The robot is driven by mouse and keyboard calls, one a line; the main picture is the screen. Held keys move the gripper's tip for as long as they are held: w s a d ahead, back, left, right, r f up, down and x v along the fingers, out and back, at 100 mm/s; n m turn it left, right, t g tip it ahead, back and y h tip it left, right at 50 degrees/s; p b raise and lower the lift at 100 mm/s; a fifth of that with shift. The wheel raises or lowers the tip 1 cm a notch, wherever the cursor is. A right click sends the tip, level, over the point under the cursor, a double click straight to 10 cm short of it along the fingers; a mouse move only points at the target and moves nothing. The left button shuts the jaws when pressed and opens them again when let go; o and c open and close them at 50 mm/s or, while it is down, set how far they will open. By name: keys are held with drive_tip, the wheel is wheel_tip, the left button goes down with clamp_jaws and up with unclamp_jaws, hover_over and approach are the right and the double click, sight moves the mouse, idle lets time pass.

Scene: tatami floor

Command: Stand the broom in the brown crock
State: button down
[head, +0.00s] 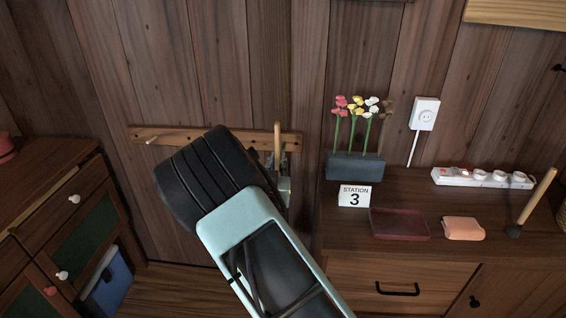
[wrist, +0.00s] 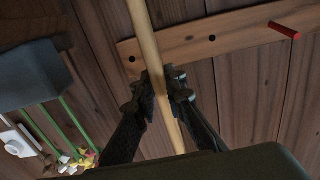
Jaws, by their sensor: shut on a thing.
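The broom's pale wooden handle (wrist: 149,48) runs between the fingers of my gripper (wrist: 163,90) in the wrist view, and the fingers are closed on it. In the head view the top of the handle (head: 277,138) stands about upright in front of the wall rail, just right of my dark wrist. My arm hides most of the gripper and the lower handle there. The broom's head is not visible in either view. I cannot make out a brown crock in these frames.
A peg rail (head: 150,138) is on the wall close behind the handle. A blue bin (head: 106,282) stands at lower left.

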drive_tip(key=shift+f+b, duration=3.9)
drive_tip(key=shift+f, duration=3.25)
drive_tip(key=shift+f+b, duration=2.1)
drive_tip(key=shift+f, duration=3.2)
drive_tip(key=c, duration=1.9)
unclamp_jaws()
drive_tip(key=shift+s, duration=0.1)
drive_tip(key=s, duration=1.2)
drive_tip(key=shift+a, duration=0.25)
